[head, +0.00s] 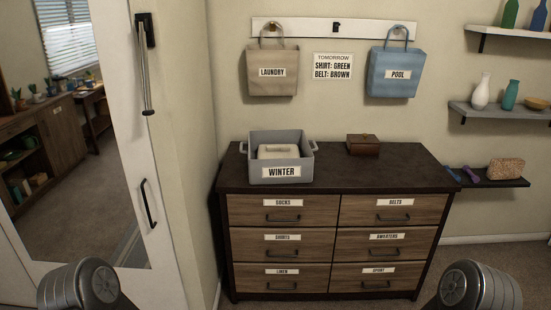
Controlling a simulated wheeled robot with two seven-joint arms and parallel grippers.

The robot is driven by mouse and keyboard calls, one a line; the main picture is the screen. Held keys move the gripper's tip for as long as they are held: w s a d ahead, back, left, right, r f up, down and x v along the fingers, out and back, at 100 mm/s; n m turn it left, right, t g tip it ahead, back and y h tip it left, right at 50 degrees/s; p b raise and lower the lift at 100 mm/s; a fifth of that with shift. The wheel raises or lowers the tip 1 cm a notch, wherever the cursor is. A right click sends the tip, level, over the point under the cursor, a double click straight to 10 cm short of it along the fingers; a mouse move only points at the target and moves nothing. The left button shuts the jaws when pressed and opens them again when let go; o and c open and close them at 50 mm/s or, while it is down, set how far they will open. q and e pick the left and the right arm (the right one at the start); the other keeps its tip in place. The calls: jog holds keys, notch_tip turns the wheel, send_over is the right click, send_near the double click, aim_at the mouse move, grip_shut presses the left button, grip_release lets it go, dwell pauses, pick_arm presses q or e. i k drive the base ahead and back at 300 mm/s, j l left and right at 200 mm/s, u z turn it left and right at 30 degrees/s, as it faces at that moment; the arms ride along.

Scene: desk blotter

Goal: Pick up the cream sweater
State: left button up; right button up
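A folded cream cloth item (278,151), which looks like the cream sweater, lies inside a grey bin (281,173) labelled WINTER. Only its top shows above the bin's front wall. The bin stands on the left part of the dark dresser top. A drawer labelled SWEATERS (385,244) is shut, at the middle right of the dresser. Parts of my two arms show at the bottom left and bottom right edges, well apart from the bin. Neither gripper is in view.
The dresser top (400,165) is clear around a small brown box (363,145). A LAUNDRY bag (272,72) and a POOL bag (394,72) hang above, beside a note (333,66). Shelves (500,110) are at right; a white mirrored door (138,150) is at left.

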aim_at(264, 150)
jog(key=z, duration=0.45)
jog(key=i+j+z, duration=0.3)
jog(key=i+z, duration=0.15)
jog(key=i+j+z, duration=0.4)
jog(key=i+j, duration=0.5)
jog(key=i+j+z, duration=0.05)
jog(key=j, duration=0.05)
